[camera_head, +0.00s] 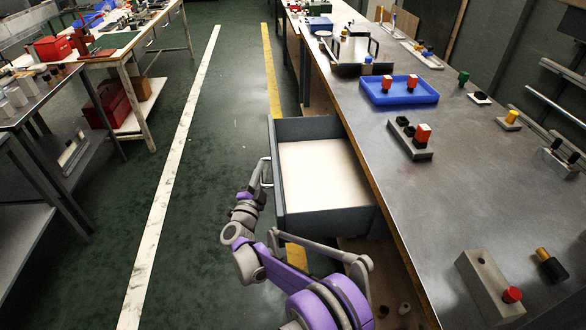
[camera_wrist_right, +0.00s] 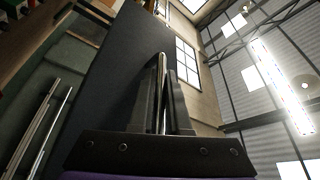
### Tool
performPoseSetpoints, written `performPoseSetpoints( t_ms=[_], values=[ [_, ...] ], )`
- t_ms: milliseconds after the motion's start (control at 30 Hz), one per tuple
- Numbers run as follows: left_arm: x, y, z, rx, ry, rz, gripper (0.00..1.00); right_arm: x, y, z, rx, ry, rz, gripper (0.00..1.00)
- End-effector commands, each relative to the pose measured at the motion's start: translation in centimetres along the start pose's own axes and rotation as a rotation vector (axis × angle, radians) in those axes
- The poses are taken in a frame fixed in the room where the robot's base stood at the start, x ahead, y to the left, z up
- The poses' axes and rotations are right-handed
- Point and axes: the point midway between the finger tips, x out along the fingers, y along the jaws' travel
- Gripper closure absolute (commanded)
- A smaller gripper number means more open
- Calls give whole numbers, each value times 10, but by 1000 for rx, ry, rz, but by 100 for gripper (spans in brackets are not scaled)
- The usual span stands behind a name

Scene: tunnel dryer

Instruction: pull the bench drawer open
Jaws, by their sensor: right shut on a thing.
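The bench drawer (camera_head: 314,212) is pulled out from under the metal-topped bench, to the left of the bench edge. It has dark grey walls and a pale, bare floor, and looks empty. Its metal bar handle (camera_head: 265,172) is on the left-facing front. My right gripper (camera_head: 262,178) is at this handle and shut on it. In the right wrist view the two fingers (camera_wrist_right: 165,105) close around the handle bar (camera_wrist_right: 161,75), with the dark drawer front (camera_wrist_right: 115,70) behind. The fingertips are small and partly hidden in the head view. My left gripper is not in view.
The bench top (camera_head: 400,190) carries a blue tray (camera_head: 425,97), a block with a red button (camera_head: 490,283) and several small parts. Green floor (camera_head: 215,130) lies clear left of the drawer, with white and yellow lines. Another workbench (camera_head: 120,55) stands at the far left.

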Motion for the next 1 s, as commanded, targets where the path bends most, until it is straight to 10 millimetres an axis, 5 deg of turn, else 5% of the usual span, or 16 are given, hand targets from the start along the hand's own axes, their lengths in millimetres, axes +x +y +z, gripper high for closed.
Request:
performPoseSetpoints(
  t_ms=[133, 400, 967, 1000],
  values=[
    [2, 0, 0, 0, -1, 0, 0, -15, -22, 34, 3, -4, 0, 100],
    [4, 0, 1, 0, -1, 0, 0, -30, -46, 68, 2, -1, 1, 100],
    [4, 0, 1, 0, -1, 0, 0, -33, -53, 76, 1, 0, 1, 100],
    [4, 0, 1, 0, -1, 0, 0, -33, -53, 76, 1, 0, 1, 78]
  ],
)
